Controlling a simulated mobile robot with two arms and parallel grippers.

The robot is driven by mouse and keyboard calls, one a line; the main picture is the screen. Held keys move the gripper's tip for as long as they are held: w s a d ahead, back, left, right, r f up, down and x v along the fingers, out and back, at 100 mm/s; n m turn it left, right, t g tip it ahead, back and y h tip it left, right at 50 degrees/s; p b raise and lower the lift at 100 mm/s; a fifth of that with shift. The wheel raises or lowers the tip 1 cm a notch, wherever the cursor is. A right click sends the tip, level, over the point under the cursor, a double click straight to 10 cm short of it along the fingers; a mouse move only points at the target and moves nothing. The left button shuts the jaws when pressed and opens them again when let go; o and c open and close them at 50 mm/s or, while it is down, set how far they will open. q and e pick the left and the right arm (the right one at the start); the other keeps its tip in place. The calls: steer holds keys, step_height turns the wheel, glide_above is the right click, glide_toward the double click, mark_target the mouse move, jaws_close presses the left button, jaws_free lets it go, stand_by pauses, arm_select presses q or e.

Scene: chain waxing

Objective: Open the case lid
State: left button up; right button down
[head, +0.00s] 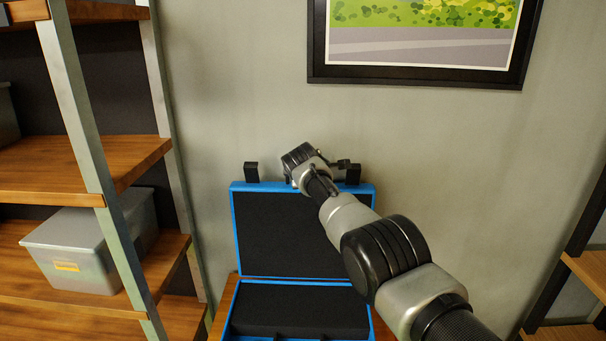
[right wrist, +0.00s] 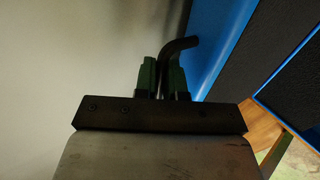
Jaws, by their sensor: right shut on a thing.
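The blue case stands with its lid (head: 285,232) raised about upright, showing a dark lining toward me. The case's lower part (head: 296,304) has a dark lining and lies in front of the lid. Two black blocks, one at the left (head: 251,172) and one at the right (head: 352,174), stick up at the lid's top edge. My right arm reaches over the lid, and its gripper is at the top edge. In the right wrist view, the green fingers of my right gripper (right wrist: 163,78) are shut on a dark bent bar (right wrist: 183,43) beside the blue lid (right wrist: 213,45). My left gripper is out of view.
The case rests on a wooden surface (head: 221,318) close to the wall. A wooden shelf unit (head: 95,165) with a grey bin (head: 70,240) stands at left. Another shelf (head: 590,268) is at the right edge. A framed picture (head: 420,75) hangs above.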

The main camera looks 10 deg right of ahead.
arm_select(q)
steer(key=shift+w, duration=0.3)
arm_select(e)
steer(key=shift+w+f, duration=0.1)
steer(key=shift+f, duration=0.1)
steer(key=c, duration=1.3)
jaws_free()
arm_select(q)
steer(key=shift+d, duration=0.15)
arm_select(e)
steer(key=shift+o, duration=0.2)
